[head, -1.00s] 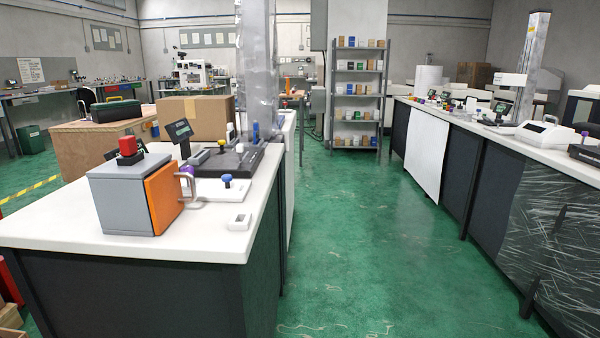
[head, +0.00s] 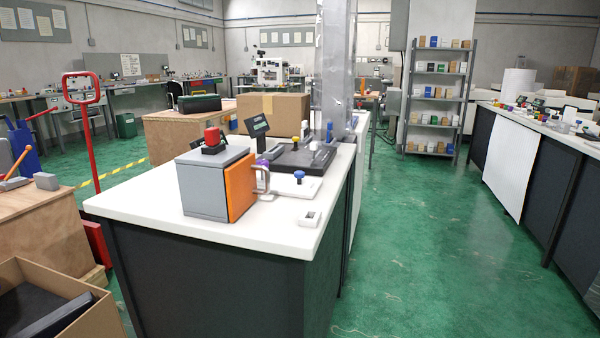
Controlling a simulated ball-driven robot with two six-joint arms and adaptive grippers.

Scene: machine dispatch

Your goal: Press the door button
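A grey box-shaped machine (head: 203,188) with an orange door (head: 241,187) stands on the near left part of the white-topped bench (head: 262,235). The door looks closed and has a curved handle (head: 263,180) on its right side. A red button (head: 212,136) on a black base sits on top of the machine. A small white piece with a grey recess (head: 310,219) lies on the bench to the right of the door. I cannot tell from the picture which is the door button. Neither of my grippers is in view.
A blue-knobbed white plate (head: 299,184), a small display (head: 257,126) and a dark fixture (head: 303,156) are behind the machine. An open cardboard box (head: 95,325) and a red pallet jack (head: 89,150) stand left. Green floor (head: 410,240) is clear on the right.

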